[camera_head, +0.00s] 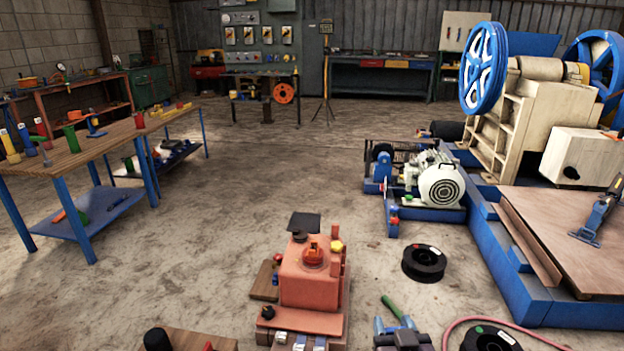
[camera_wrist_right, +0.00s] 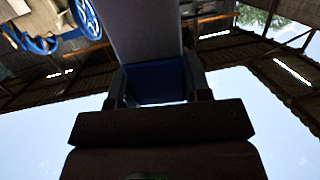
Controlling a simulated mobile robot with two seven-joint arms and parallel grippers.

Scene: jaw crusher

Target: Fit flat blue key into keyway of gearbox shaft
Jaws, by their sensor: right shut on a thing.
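The gearbox is most likely the salmon-red housing (camera_head: 308,283) at the lower middle of the head view. A red-orange part (camera_head: 313,252) sits on its top. I cannot make out the shaft or keyway. My right gripper (camera_head: 394,325) is low in the head view, to the right of the housing and apart from it. A green rod-like piece (camera_head: 391,305) shows at its blue fingertips. In the right wrist view a dark, flat, grey-blue slab (camera_wrist_right: 145,32) extends from the jaws, with blue at its base. I cannot tell for sure which is held. No flat blue key is clearly identifiable. My left gripper is out of view.
Black reels (camera_head: 424,262) lie on the floor right of the housing. A blue-framed base with a wooden plate (camera_head: 565,240) and the crusher (camera_head: 520,110) fill the right side. A workbench (camera_head: 100,140) stands at left. The floor between is mostly open.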

